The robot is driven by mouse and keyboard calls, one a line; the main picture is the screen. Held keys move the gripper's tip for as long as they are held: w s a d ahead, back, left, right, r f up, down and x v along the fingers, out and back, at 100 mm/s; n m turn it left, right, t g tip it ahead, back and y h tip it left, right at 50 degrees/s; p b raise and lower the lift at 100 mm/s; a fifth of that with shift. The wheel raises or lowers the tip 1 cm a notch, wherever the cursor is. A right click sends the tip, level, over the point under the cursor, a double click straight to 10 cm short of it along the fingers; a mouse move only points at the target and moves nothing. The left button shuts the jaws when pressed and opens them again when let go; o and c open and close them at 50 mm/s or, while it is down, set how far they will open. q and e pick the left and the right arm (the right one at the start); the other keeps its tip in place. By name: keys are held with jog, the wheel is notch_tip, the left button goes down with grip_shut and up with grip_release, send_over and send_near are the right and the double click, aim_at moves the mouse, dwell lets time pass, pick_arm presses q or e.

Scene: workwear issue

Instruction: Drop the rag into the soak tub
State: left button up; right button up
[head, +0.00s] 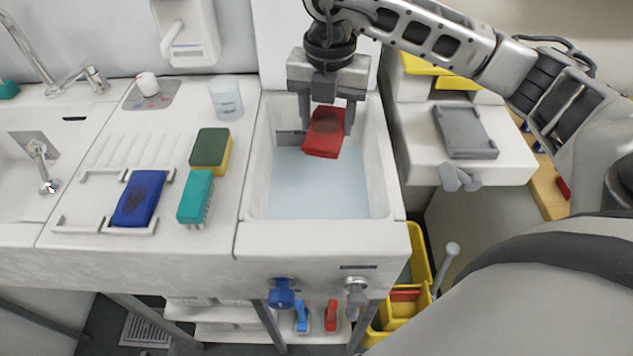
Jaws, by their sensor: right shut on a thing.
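A red rag (323,138) with a dark stain hangs from my right gripper (326,118), whose two fingers are shut on it. The gripper points down over the soak tub (255,170), a deep white basin holding pale blue water (320,185). The rag is inside the tub's outline in the picture and appears to be above the water; the exact gap is hard to tell. A folded blue cloth (138,200) with a dark stain lies on the drainboard to the left. My left gripper does not show.
On the drainboard are a green-yellow sponge (211,152), a teal brush (195,197) and a clear cup (225,98). A sink with a tap (85,78) is at far left. A grey tray (465,132) lies on the white surface at right. Yellow bucket (408,300) below.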

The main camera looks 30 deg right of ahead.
jog(key=shift+d+m, duration=0.25)
jog(key=shift+m, duration=0.85)
jog(key=shift+f, duration=0.15)
jog(key=shift+f+b, duration=0.55)
pick_arm(q)
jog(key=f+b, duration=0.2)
jog(key=b, duration=0.1)
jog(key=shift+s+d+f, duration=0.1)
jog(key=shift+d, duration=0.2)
pick_arm(e)
notch_tip(320, 180, down, 5)
jog(key=shift+r, duration=0.15)
jog(key=o, duration=1.1)
jog(key=shift+c, duration=0.2)
